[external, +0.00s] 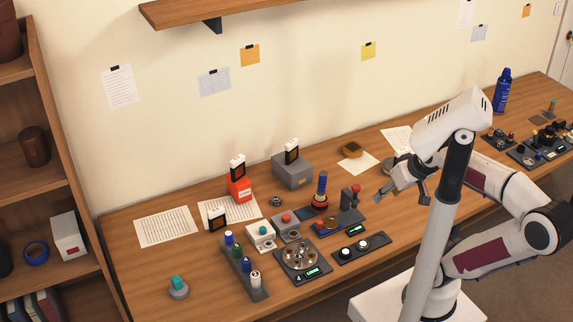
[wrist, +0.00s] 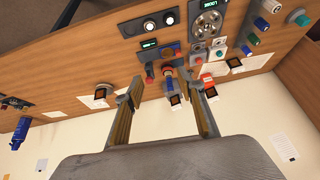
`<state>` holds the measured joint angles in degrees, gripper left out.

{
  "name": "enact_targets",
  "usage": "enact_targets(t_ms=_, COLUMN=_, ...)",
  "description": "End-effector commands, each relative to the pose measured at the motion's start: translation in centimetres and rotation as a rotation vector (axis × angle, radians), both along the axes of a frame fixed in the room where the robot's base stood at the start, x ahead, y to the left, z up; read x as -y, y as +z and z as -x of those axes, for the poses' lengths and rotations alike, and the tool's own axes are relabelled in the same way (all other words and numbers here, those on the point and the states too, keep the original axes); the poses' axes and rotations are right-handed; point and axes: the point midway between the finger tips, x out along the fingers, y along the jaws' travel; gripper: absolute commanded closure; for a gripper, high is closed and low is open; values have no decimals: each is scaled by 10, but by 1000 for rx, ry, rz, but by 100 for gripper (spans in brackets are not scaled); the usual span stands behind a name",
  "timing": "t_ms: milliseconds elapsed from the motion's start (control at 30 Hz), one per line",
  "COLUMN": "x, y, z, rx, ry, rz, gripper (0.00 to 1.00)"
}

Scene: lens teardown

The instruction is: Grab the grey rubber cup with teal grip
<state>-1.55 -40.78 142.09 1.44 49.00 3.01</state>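The grey rubber cup with a teal grip (external: 178,289) stands on the wooden table near its front left corner, apart from the other items. In the wrist view, a small grey piece with a teal top (wrist: 299,17) at the upper right looks like the same cup. My gripper (external: 401,196) is raised above the right part of the table, far to the right of the cup. In the wrist view, the two fingers of my gripper (wrist: 164,90) are spread wide with nothing held between them.
A dark rack with several coloured cylinders (external: 243,267) stands just right of the cup. Beyond it are a round-dial station (external: 303,258), a knob panel (external: 361,247), a red block (external: 239,188) and a grey box (external: 292,171). The table around the cup is bare.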

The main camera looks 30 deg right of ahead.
Motion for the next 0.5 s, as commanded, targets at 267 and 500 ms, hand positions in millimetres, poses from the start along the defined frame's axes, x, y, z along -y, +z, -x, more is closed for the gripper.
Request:
enact_targets(t_ms=267, x=-44, y=18, z=-58, rx=64, ry=-82, rz=-177, gripper=61)
enact_targets(t_ms=500, x=-95, y=34, z=-113, rx=107, ry=-184, rz=-374, gripper=61)
